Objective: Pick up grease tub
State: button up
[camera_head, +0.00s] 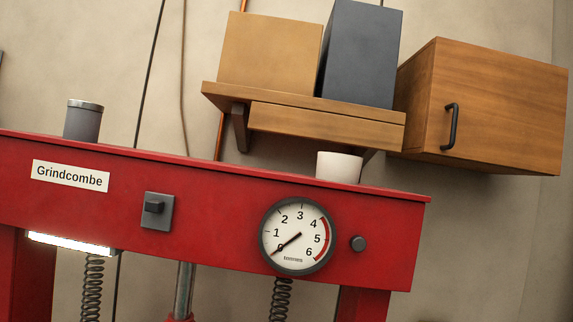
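Two small containers stand on top of the red press frame (225,200). One is a dark grey cylinder (83,122) with a lighter metallic top, at the left end. The other is a short white tub (339,167), wider at its top, near the right end and below the wall shelf. No label shows on either, so I cannot tell for sure which is the grease tub. The red beam's top edge hides the lowest part of both. My gripper is not in view.
A wooden shelf with a drawer (325,127) holds a tan box (268,52) and a dark blue box (360,55) above the white tub. A wooden cabinet (500,105) hangs at the right. The beam carries a gauge (297,237) and a switch (157,210). The beam top between the containers looks clear.

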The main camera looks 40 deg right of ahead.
aim_at(342, 168)
jog(key=i, duration=0.55)
jog(key=z, duration=0.85)
